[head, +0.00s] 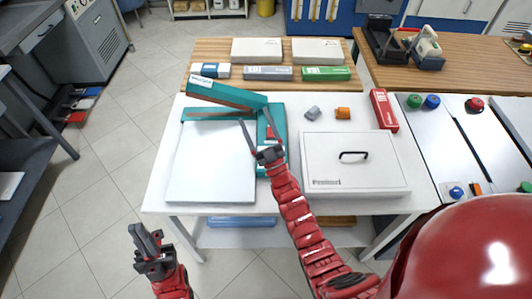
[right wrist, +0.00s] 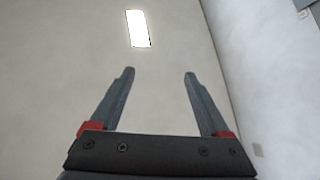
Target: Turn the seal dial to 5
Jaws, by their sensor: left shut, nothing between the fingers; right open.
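A teal sealer stands on the white table, with a raised teal arm (head: 227,94) at the back left and a teal control box (head: 279,160) at its right. I cannot make out the seal dial or its numbers; my right gripper and arm cover part of the box. My right gripper (head: 256,122) is open over the box's left side, fingers pointing away and upward. In the right wrist view its fingers (right wrist: 158,75) are spread with nothing between them. My left gripper (head: 146,232) is shut and empty, low in front of the table's left front corner.
A white lidded box (head: 354,175) with a black handle stands right of the sealer. A grey piece (head: 313,113), an orange piece (head: 343,113) and a red box (head: 384,110) lie behind it. Flat boxes sit on the wooden surface (head: 212,50) behind. A white plate (head: 212,165) covers the table's left.

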